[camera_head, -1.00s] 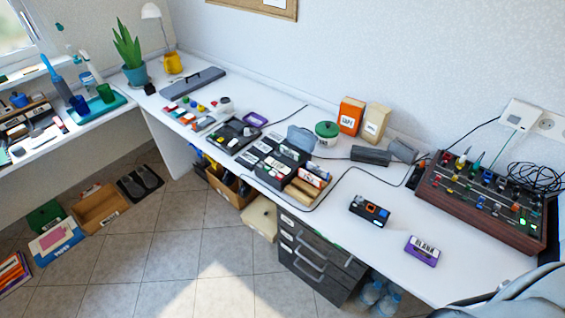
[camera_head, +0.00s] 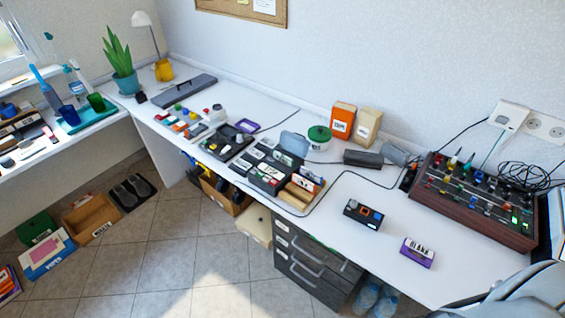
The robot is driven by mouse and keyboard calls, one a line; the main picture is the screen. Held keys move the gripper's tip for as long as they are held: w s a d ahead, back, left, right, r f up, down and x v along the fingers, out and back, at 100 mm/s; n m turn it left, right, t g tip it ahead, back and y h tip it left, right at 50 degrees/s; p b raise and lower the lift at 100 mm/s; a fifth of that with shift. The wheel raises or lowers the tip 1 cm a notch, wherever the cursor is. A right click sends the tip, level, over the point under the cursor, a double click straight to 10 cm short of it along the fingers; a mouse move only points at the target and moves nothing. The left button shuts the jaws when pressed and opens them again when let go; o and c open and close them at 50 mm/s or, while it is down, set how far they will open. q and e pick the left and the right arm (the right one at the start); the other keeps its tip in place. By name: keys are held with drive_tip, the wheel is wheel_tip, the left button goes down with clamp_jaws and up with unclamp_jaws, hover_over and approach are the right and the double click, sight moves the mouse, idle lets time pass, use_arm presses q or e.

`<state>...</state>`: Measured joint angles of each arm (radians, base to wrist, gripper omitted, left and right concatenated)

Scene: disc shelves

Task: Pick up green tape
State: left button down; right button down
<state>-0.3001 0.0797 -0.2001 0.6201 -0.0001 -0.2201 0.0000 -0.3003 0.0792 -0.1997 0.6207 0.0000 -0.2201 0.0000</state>
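I cannot make out a clearly green tape in the head view. A round white tub with a green lid (camera_head: 319,133) stands on the desk near the wall. Several small cassette-like pieces, some coloured, lie along the left part of the desk near a dark tray (camera_head: 227,142). A dark rack (camera_head: 272,168) of labelled cassettes stands at mid-desk. A purple cassette marked BLANK (camera_head: 417,254) and a dark player (camera_head: 363,214) lie on the right part of the desk. Neither of my grippers is in view.
A wood-sided panel of knobs (camera_head: 470,203) with cables fills the right end. Orange (camera_head: 342,121) and beige (camera_head: 367,127) boxes stand by the wall. Dark drawers (camera_head: 307,263) sit under the desk. The front right desktop is fairly clear. A grey shape blocks the lower right corner.

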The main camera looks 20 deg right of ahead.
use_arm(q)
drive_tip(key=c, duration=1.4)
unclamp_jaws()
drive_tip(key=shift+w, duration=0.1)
